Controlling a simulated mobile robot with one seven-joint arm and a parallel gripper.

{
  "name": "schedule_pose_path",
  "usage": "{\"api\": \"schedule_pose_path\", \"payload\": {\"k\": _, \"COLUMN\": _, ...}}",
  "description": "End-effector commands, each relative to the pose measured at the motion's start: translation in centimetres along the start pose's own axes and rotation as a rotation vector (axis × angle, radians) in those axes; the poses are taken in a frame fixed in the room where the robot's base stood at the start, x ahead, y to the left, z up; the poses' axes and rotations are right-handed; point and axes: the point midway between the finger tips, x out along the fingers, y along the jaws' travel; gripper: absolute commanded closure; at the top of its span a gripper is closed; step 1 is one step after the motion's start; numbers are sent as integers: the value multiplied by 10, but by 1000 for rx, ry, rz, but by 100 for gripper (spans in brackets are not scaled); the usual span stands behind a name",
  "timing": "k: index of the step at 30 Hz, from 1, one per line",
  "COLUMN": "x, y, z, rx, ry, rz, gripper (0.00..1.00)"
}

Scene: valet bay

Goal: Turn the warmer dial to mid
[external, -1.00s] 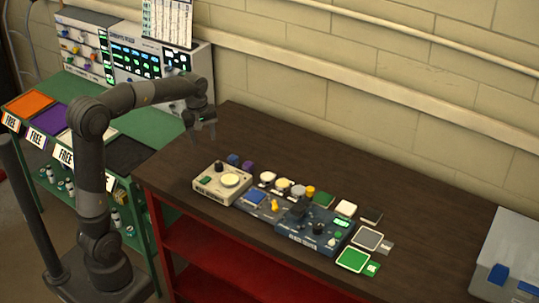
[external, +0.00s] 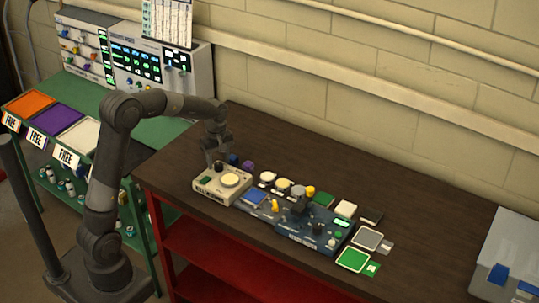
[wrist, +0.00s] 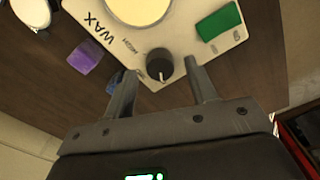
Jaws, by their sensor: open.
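The wax warmer (external: 207,195) is a cream box at the left end of the equipment row on the dark table; it also shows in the wrist view (wrist: 185,42). It has a round pale top, a green patch and a black dial (wrist: 160,65) near one corner. The dial's white mark points toward my gripper; the word HIGH is printed beside it, and other markings are too small to read. My gripper (external: 214,158) is open and empty above that corner. In the wrist view, my fingertips (wrist: 158,70) lie on either side of the dial; contact cannot be told.
The table's back (external: 300,150) is clear. A grey box (external: 510,255) is at far right.

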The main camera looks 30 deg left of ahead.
Motion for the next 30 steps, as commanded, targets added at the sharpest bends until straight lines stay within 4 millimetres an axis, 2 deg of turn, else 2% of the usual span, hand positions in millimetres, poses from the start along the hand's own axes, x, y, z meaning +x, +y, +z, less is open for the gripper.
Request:
{"api": "schedule_pose_path", "payload": {"k": 4, "x": 12, "y": 0, "z": 0, "rx": 0, "ry": 0, "rz": -1, "gripper": 48}}
{"api": "schedule_pose_path", "payload": {"k": 13, "x": 14, "y": 0, "z": 0, "rx": 0, "ry": 0, "rz": 0, "gripper": 48}}
{"api": "schedule_pose_path", "payload": {"k": 30, "x": 14, "y": 0, "z": 0, "rx": 0, "ry": 0, "rz": 0, "gripper": 93}}
